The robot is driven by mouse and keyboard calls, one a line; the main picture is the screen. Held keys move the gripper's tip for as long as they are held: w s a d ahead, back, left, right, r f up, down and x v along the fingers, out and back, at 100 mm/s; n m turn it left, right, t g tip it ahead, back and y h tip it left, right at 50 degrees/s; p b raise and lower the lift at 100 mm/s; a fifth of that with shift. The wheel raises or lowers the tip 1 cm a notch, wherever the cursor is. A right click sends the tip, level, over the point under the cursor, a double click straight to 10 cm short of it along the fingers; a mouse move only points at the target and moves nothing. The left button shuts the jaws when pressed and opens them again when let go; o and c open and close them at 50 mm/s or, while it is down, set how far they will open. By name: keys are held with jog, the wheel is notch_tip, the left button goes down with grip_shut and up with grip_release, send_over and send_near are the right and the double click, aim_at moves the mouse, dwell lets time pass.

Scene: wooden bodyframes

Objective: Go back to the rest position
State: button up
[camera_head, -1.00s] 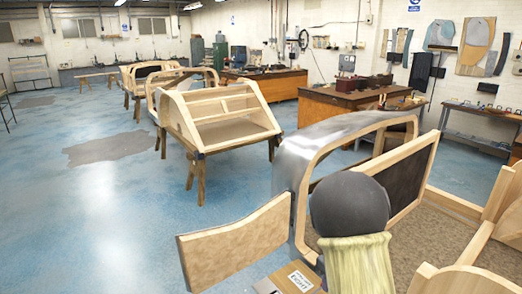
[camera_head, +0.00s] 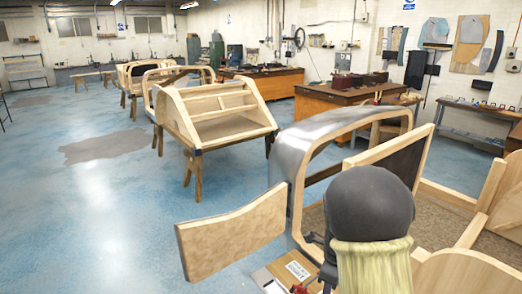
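The large dark grey rounded cap with a pale yellow ribbed part below it, at the lower right in the head view, looks like part of my arm. It stands in front of the nearest wooden car body frame (camera_head: 432,135) and hides part of it. I cannot make out my gripper or its fingers. A small dark shape (camera_head: 327,262) shows just left of the arm, low in the picture. I cannot tell what it is.
A pale wooden door panel (camera_head: 230,230) sticks out to the left of the near frame. A white printed sheet (camera_head: 298,270) lies low beside it. Another wooden frame (camera_head: 215,118) stands on trestles behind. Workbenches (camera_head: 335,105) line the back. Blue floor (camera_head: 90,210) is open at left.

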jog(key=s+a+f+n+t+b, duration=0.1)
jog(key=s+f+n+b, duration=0.4)
jog(key=n, duration=0.7)
jog(key=s+a+f+n+t+b, duration=0.1)
jog(key=s+a+f+n+b, duration=0.1)
jog(key=s+f+n+b, duration=0.3)
jog(key=s+n+b, duration=0.3)
jog(key=s+n, duration=0.2)
jog(key=n, duration=0.2)
jog(key=shift+a+n+b, duration=0.2)
jog(key=shift+n+b, duration=0.1)
jog(key=shift+w, duration=0.2)
